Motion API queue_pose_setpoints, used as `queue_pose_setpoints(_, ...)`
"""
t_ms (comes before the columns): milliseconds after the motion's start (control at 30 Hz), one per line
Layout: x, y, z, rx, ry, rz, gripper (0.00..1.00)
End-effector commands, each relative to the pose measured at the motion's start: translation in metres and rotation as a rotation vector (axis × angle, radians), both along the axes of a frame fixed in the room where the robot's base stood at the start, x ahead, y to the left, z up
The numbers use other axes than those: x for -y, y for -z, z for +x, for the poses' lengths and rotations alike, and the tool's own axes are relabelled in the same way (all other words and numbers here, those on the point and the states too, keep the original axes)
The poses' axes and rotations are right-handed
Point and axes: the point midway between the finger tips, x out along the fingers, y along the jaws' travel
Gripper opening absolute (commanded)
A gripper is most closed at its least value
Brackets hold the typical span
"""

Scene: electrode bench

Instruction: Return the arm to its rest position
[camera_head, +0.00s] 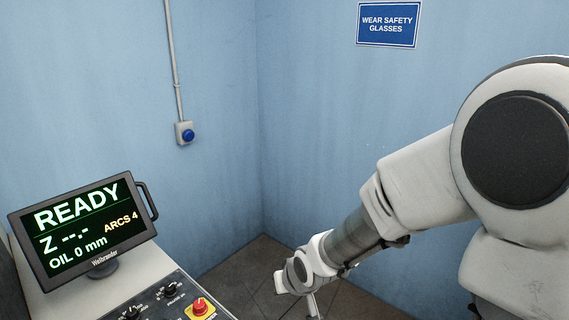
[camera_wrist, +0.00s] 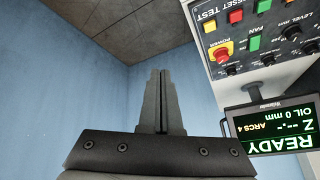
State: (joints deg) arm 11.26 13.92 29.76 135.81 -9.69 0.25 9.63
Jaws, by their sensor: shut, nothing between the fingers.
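My arm reaches in from the right in the head view, bent down toward the floor corner, with its wrist low in the middle. The fingers of my gripper are mostly out of the picture there. In the wrist view my gripper (camera_wrist: 162,78) shows with its two dark fingers together and nothing between them. It touches nothing that I can see, with blue wall and floor beyond it.
A monitor (camera_head: 84,222) reading READY stands on the machine at left; it also shows in the wrist view (camera_wrist: 270,128). A control panel (camera_wrist: 262,40) has a red button (camera_head: 199,306). A blue wall switch (camera_head: 186,133) and a safety sign (camera_head: 388,24) are on the walls. Floor (camera_head: 262,262) is clear.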

Motion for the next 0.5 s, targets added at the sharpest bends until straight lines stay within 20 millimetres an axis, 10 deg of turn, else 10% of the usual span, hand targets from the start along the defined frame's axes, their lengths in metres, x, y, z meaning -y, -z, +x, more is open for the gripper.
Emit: queue_pose_setpoints(500, 0.12, -0.124, -0.064, 0.058, 0.172, -0.24, 0.0)
